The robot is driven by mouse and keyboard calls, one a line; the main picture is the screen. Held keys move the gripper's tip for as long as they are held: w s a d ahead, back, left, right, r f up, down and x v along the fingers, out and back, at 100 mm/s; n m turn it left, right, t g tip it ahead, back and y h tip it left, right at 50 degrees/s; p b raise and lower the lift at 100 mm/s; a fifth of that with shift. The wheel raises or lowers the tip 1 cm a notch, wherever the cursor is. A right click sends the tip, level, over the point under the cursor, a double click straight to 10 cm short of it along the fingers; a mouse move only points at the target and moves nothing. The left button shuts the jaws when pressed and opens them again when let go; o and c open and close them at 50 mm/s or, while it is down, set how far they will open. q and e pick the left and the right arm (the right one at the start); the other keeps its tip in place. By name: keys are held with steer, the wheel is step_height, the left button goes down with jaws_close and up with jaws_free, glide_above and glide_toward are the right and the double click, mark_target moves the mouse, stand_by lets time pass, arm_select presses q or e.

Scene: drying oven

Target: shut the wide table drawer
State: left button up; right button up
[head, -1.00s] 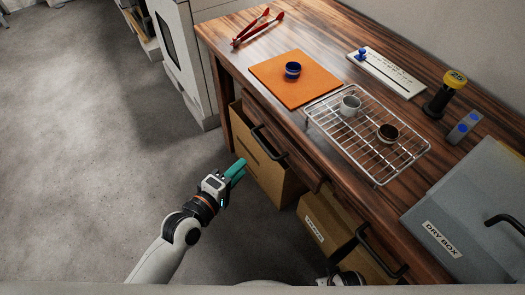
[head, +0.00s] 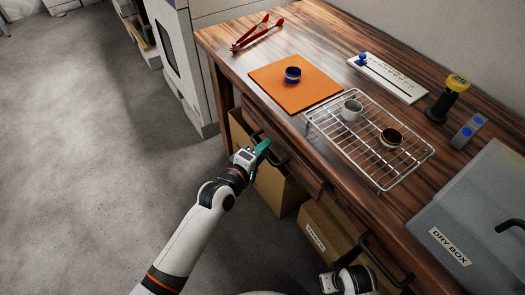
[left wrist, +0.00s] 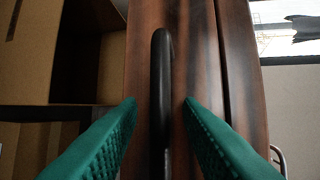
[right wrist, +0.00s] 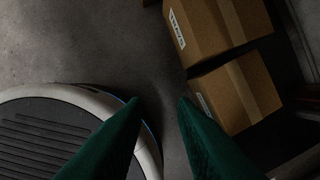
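The wide table drawer (head: 304,176) is under the tabletop, with a dark wood front and a black bar handle (head: 282,162). How far it stands out is hard to tell. My left gripper (head: 263,147) is at this handle. In the left wrist view the handle (left wrist: 161,90) runs between the two green fingers (left wrist: 160,105), which are apart, one on each side, with the wood front (left wrist: 195,75) behind. My right gripper (right wrist: 158,100) is open and empty in its wrist view, pointing down over the floor, low by the table's right part.
Cardboard boxes (head: 325,228) stand below the table. A second black handle (head: 385,262) is farther right. On the table are an orange mat (head: 290,92), a wire rack (head: 350,140) with two cups, red tongs (head: 257,32) and a dry box (head: 470,215). Floor at left is clear.

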mark_target(275, 145)
arm_select(q)
jaws_close()
steer(key=w+d, duration=0.2)
steer(key=d, duration=0.1)
steer(key=shift+w+d, duration=0.15)
steer(key=shift+d, duration=0.05)
arm_select(e)
steer(key=shift+s+f, duration=0.15)
steer(key=shift+f, duration=0.25)
arm_select(q)
steer(key=shift+c, duration=1.9)
jaws_free()
steer(key=o, duration=0.4)
steer(key=shift+d, duration=0.15)
arm_select(e)
steer(key=shift+w, duration=0.2)
steer(key=shift+r, duration=0.1)
